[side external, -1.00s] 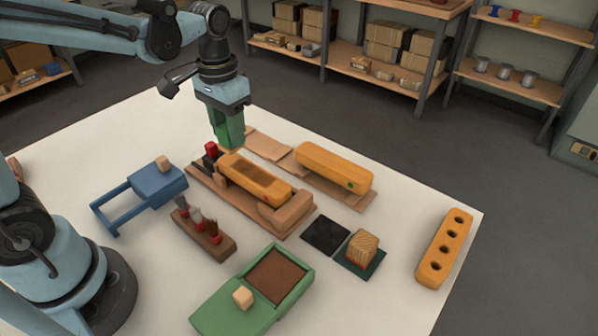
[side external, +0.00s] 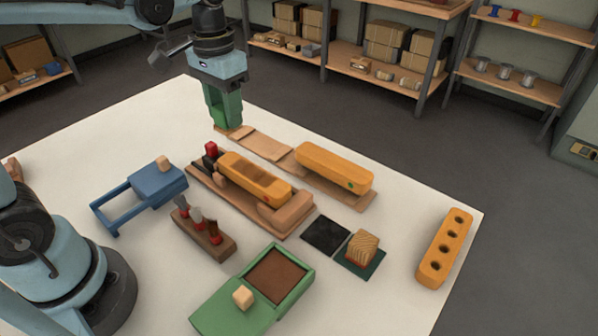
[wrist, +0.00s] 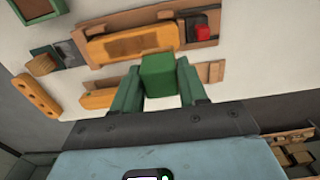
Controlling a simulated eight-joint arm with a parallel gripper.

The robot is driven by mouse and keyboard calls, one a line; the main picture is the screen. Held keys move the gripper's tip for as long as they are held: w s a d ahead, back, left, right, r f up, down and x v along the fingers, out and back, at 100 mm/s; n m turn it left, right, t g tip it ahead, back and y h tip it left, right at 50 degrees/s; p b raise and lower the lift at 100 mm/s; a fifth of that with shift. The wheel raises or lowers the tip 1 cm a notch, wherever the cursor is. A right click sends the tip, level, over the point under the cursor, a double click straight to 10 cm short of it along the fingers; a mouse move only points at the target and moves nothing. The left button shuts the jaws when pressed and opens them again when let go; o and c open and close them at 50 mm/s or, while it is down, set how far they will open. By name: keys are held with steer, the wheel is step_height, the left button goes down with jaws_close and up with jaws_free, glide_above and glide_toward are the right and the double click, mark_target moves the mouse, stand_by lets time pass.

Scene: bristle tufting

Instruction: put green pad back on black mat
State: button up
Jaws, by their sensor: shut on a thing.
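My gripper (wrist: 158,90) has green fingers and is shut on a green block, which I take to be the green pad (wrist: 158,75). In the side view my gripper (side external: 226,108) points down near the far end of a long wooden board (side external: 262,144). The fingers hide most of the pad there, and I cannot tell whether it touches the board. The flat black mat (side external: 325,235) lies bare on the white table, well to the right and nearer the camera. It also shows in the wrist view (wrist: 68,53).
An orange bar (side external: 335,167) lies on the board. A wooden fixture (side external: 286,217) holds another orange piece. A green box (side external: 287,301) and holed orange bar (side external: 445,248) lie nearer.

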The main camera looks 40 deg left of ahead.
steer(key=s+d+f, duration=0.1)
steer(key=s+d, duration=0.2)
steer(key=d, duration=0.6)
steer(key=s+d+f, duration=0.1)
steer(key=s+d, duration=0.2)
steer(key=d, duration=0.6)
steer(key=s+d+f, duration=0.1)
steer(key=s+d, duration=0.2)
steer(key=d, duration=0.7)
glide_above(325, 234)
step_height(325, 234, down, 7)
steer(key=shift+r, duration=0.1)
steer(key=shift+f, duration=2)
steer(key=shift+f, duration=0.1)
steer(key=o, duration=0.9)
steer(key=shift+o, duration=0.2)
